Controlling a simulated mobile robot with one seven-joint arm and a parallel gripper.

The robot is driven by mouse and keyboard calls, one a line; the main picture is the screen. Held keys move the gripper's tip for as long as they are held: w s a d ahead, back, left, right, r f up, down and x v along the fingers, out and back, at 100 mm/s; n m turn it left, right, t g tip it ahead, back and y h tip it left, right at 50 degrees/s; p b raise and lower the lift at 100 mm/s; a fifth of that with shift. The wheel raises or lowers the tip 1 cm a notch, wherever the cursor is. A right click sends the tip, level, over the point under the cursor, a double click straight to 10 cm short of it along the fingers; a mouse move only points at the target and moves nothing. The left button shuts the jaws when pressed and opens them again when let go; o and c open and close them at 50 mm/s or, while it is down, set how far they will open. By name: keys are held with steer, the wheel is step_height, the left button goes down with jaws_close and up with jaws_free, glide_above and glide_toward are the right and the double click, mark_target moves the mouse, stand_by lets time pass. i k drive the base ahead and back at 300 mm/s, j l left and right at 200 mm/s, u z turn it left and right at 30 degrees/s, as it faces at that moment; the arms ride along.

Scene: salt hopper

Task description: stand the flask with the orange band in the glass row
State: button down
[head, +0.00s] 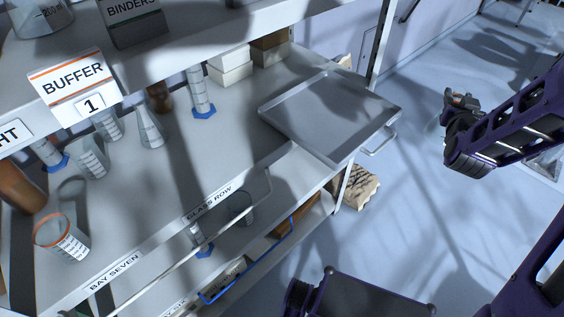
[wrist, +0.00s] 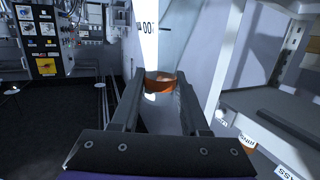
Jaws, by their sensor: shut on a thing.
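My gripper (wrist: 160,88) is shut on the flask with the orange band (wrist: 160,77); the band sits between the fingertips in the wrist view. The pale, see-through flask has black marks on it. In the head view my gripper (head: 456,108) is out over the floor, right of the shelving and apart from it; the flask there is only a faint outline. The glass row label (head: 210,202) is on the front edge of the shelf (head: 165,190), which holds several glass vessels.
A beaker with an orange rim (head: 62,238), a small flask (head: 150,128) and a blue-footed cylinder (head: 200,95) stand on the shelf. A metal tray (head: 325,112) lies at its right end. A wire rail (head: 190,252) runs along the front. Bare shelf shows between vessels and tray.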

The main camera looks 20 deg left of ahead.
mark_target(136, 206)
steer(key=k+j+u, duration=0.15)
steer(key=u, duration=1.55)
